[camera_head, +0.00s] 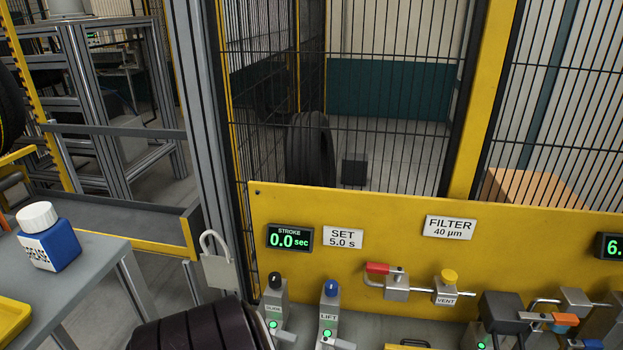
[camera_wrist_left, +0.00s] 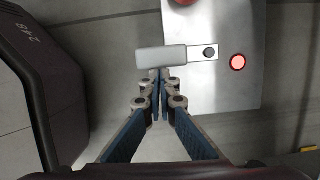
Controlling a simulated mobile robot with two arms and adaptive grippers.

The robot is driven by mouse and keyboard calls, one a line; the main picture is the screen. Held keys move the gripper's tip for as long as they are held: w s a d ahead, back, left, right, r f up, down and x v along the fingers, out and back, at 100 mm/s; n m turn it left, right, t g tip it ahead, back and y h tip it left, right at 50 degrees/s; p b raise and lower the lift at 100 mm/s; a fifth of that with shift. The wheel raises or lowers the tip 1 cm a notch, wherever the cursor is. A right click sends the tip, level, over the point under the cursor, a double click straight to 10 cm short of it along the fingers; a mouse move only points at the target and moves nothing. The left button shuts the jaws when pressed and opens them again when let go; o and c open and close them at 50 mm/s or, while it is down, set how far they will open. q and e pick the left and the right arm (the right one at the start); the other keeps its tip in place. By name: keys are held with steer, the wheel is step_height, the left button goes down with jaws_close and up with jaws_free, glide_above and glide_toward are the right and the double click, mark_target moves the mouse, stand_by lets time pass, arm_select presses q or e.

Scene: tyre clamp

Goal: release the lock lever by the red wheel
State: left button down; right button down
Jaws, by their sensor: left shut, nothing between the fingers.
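In the left wrist view the lock lever (camera_wrist_left: 162,59) is a light grey bar lying crosswise. Its right end is on a dark pivot (camera_wrist_left: 209,53) on a pale metal plate (camera_wrist_left: 225,95). A red round part (camera_wrist_left: 183,2), perhaps the red wheel, is cut off by the top edge. My left gripper (camera_wrist_left: 160,76) is shut and empty, its fingertips right at the lever's lower edge in the picture. I cannot tell whether they touch it. The head view shows neither this lever nor my grippers.
A red lit round light (camera_wrist_left: 238,62) is on the plate, right of the pivot. A dark bulky body (camera_wrist_left: 35,90) fills the left of the wrist view. In the head view, a yellow panel (camera_head: 370,270) carries valves, and a grease bottle (camera_head: 47,242) stands on a grey table.

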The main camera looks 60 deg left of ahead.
arm_select(q)
steer(key=shift+r, duration=0.15)
steer(key=v, duration=1.1)
steer(key=shift+r, duration=0.35)
steer(key=shift+d, duration=0.15)
